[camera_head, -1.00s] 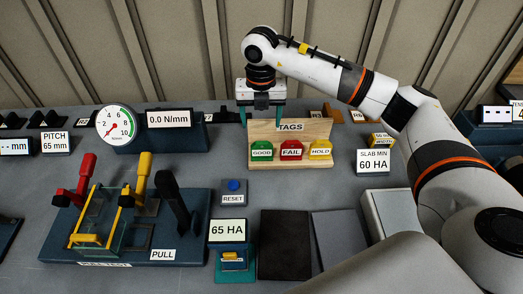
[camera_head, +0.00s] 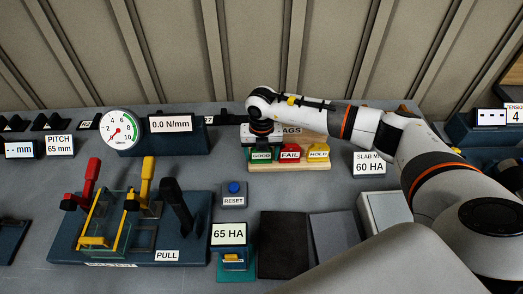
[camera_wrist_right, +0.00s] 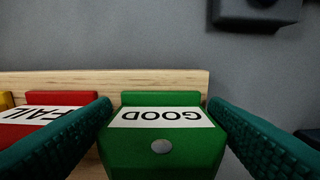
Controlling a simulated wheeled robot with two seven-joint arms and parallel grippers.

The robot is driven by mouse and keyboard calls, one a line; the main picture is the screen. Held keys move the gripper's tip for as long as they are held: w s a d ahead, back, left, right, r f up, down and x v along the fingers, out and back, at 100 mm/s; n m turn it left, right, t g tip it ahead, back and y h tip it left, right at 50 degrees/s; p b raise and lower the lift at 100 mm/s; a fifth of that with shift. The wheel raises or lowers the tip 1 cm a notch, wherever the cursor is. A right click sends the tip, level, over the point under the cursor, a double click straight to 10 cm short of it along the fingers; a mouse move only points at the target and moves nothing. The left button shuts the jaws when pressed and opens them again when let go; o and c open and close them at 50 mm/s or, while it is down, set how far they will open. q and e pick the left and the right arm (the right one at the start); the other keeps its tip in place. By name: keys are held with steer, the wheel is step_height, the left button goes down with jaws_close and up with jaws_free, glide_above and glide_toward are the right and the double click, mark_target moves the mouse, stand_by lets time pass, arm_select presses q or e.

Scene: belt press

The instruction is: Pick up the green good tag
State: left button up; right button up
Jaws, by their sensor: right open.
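The green GOOD tag (camera_head: 262,155) stands at the left end of the wooden tag rack (camera_head: 290,166). In the right wrist view the green tag (camera_wrist_right: 163,150) sits between the two teal fingers of my right gripper (camera_wrist_right: 160,140), which is open. A narrow gap shows beside the tag near each fingertip, so the fingers stand around it without clear contact. In the head view my right gripper (camera_head: 262,143) is down over the tag, and its fingers are partly hidden. My left gripper is not in view.
The red FAIL tag (camera_head: 290,152) is close beside the green one, with the yellow HOLD tag (camera_head: 318,151) beyond it. A RESET button box (camera_head: 234,190) and a 65 HA sign (camera_head: 229,233) stand in front. A dark block (camera_wrist_right: 255,12) shows in the wrist view.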

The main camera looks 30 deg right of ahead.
steer(key=shift+f, duration=0.15)
steer(key=c, duration=0.7)
step_height(320, 180, up, 9)
steer(key=b, duration=0.2)
steer(key=shift+w+b, duration=0.1)
steer(key=shift+b, duration=0.2)
steer(key=shift+c, duration=0.3)
steer(key=shift+r, duration=0.55)
